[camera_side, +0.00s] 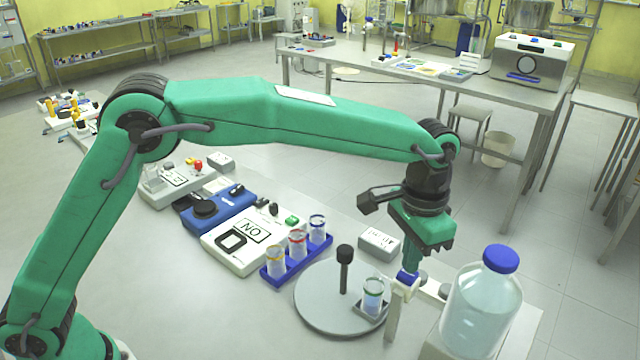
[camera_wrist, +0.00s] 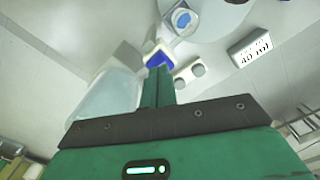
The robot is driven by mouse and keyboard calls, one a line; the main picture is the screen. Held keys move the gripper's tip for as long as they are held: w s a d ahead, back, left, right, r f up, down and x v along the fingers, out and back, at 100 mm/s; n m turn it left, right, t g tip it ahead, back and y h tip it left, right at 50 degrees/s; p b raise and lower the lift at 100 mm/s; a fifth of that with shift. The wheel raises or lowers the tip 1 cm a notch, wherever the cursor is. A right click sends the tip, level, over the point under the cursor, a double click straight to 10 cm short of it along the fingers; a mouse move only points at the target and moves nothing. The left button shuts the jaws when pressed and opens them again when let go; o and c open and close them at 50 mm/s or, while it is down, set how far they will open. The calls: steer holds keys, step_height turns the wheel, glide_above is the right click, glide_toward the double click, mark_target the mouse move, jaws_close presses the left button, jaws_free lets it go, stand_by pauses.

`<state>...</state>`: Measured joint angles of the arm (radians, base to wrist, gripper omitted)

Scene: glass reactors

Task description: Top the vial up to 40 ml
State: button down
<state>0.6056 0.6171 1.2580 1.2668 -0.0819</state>
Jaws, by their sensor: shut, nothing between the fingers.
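The vial (camera_side: 373,297), clear with a green ring and pale blue liquid, stands in a small square holder on the grey round plate (camera_side: 318,312). It shows from above in the wrist view (camera_wrist: 183,19). A large clear bottle (camera_side: 480,312) with a blue cap and pale liquid stands to its right. Between them is a white post with a blue tap piece (camera_side: 405,279). My gripper (camera_side: 409,268) is shut and empty, pointing down, its tips at or just above the blue piece (camera_wrist: 157,60); I cannot tell if they touch. A white block (camera_wrist: 249,50) reads "40 ml".
A blue rack (camera_side: 296,262) with three ringed vials stands left of the plate. A black-knobbed post (camera_side: 344,268) rises from the plate. Two round grey knobs (camera_wrist: 188,76) lie beside the tap. A white box marked "NO" (camera_side: 250,240) is farther left.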

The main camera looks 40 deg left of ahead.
steer(key=shift+f, duration=0.75)
steer(key=shift+r, duration=0.15)
stand_by(4.5)
steer(key=shift+r, duration=0.9)
steer(key=shift+r, duration=2.55)
